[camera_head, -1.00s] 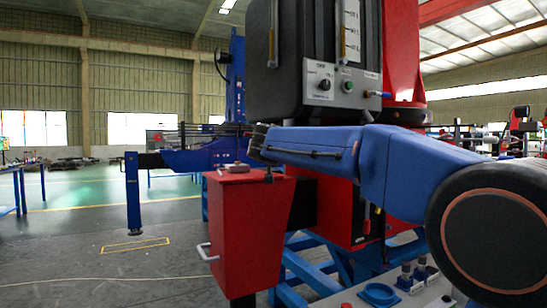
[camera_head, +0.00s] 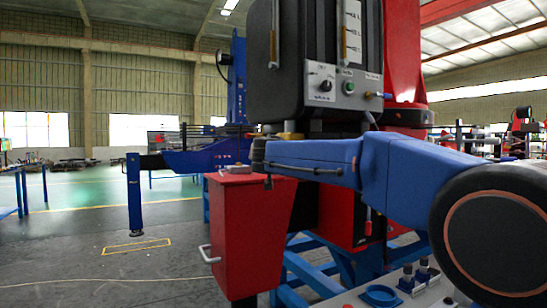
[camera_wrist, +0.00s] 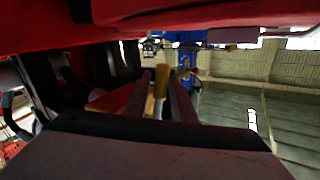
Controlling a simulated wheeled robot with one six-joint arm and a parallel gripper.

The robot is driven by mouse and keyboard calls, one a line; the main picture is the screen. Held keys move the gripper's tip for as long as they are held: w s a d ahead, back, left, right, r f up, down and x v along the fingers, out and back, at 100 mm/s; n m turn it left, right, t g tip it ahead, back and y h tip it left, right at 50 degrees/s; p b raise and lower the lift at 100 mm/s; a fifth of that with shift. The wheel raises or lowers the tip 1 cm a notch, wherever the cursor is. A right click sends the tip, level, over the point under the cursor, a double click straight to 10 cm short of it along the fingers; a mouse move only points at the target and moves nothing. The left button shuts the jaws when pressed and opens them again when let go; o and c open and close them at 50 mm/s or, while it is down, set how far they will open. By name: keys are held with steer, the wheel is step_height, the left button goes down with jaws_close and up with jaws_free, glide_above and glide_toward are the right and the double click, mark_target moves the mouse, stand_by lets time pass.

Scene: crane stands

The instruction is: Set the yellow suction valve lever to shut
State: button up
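The yellow lever (camera_wrist: 160,85) stands between the two fingers of my gripper (camera_wrist: 163,92) in the wrist view. The fingers are apart, one on each side of it, with what look like narrow gaps; contact is hard to judge. In the head view a small yellow part (camera_head: 290,136), which looks like the same lever, shows just above the end of my blue arm, below the black tank unit (camera_head: 290,95). My fingertips are mostly hidden there by my own arm. The valve body is not clear in either view.
A grey control panel (camera_head: 345,92) with knobs is on the black unit, above my arm. A red box (camera_head: 238,225) with a white handle stands below. A red surface (camera_wrist: 190,18) lies close overhead in the wrist view. Open floor (camera_head: 90,235) lies to the left.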

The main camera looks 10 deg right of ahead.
steer(key=shift+s, duration=0.1)
steer(key=v, duration=1.7)
steer(key=shift+s, duration=0.1)
